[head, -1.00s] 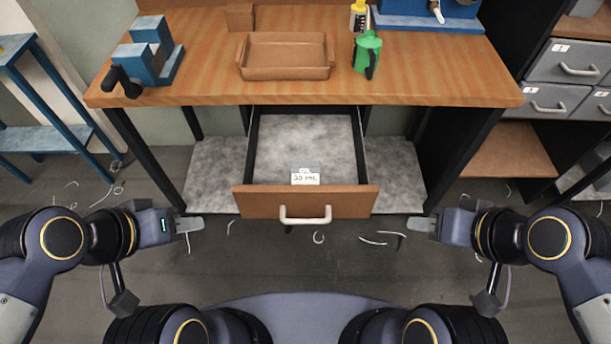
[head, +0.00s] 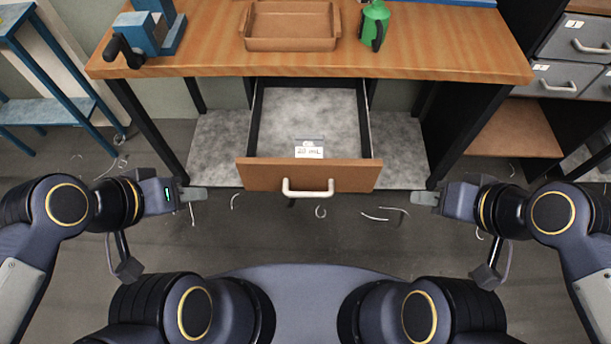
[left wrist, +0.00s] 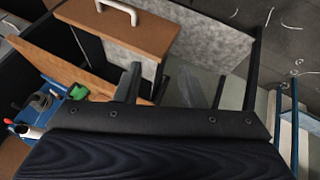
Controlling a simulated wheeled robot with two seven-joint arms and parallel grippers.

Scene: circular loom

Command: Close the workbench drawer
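The workbench drawer (head: 262,176) stands pulled out from under the wooden workbench top (head: 330,64). Its wooden front has a pale bar handle (head: 308,193). A small white label card (head: 309,152) lies inside on the grey drawer bottom. My left gripper (head: 194,194) is to the left of the drawer front, apart from it. In the left wrist view its two fingers (left wrist: 174,88) stand apart with nothing between them, and the drawer front (left wrist: 130,30) shows beyond. My right gripper (head: 425,198) is to the right of the drawer front, touching nothing; its finger opening is seen edge-on.
A brown tray (head: 292,44), a green can (head: 373,22) and a blue vise-like tool (head: 145,35) stand on the bench top. Dark bench legs flank the drawer. A blue stand (head: 50,100) is at left, grey drawers (head: 575,45) at right. Floor before the drawer is clear except for thin shavings.

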